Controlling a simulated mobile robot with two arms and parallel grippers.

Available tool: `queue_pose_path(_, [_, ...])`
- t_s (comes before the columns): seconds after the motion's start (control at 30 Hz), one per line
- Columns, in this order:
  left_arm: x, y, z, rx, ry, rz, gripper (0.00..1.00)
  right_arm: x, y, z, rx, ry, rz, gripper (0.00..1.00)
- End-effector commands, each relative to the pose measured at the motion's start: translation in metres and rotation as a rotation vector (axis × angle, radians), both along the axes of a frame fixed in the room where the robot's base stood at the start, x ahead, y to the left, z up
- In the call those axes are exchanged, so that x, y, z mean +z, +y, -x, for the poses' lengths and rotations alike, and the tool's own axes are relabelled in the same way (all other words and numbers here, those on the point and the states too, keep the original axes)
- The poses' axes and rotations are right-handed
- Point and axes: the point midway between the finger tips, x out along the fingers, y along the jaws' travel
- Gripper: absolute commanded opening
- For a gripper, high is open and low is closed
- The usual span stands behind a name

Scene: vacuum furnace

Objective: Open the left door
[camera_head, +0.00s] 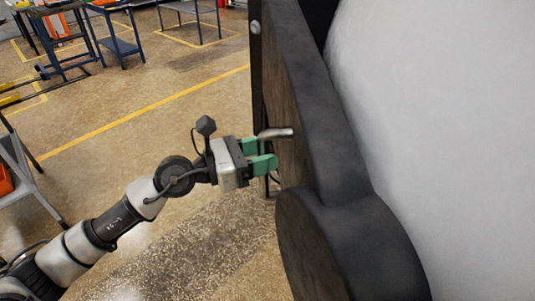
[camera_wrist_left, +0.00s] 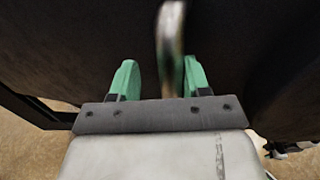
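The dark, thick door panel (camera_head: 318,110) stands in the right half of the head view, seen nearly edge-on. A metal handle (camera_head: 275,133) sticks out from its left face. My left gripper (camera_head: 262,153) reaches in from the left, with its green fingers at the handle. In the left wrist view the fingers (camera_wrist_left: 160,80) are apart, and the handle (camera_wrist_left: 170,40) lies between them, close to the right finger. I cannot tell whether it touches that finger. My right gripper is in neither view.
A large pale, smooth surface (camera_head: 435,110) fills the right side behind the door. A rounded dark part (camera_head: 335,245) bulges below the panel. The floor (camera_head: 150,90) left of the door is open. A blue cart (camera_head: 120,45) and a grey shelf (camera_head: 22,165) stand farther left.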

Motion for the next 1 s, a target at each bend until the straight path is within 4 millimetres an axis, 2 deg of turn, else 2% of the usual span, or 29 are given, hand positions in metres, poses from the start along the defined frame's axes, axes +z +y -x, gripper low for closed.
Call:
queue_pose_path(0.43, [0.001, 0.0, 0.0, 0.0, -0.002, 0.002, 0.48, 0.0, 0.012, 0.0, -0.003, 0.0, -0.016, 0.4])
queue_pose_path(0.57, [-0.001, 0.006, 0.003, 0.0, -0.002, 0.002, 0.48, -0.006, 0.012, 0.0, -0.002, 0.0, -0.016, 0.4])
queue_pose_path(1.0, [-0.005, 0.079, 0.038, 0.003, -0.002, -0.002, 0.48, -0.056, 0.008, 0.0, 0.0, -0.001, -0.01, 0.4])
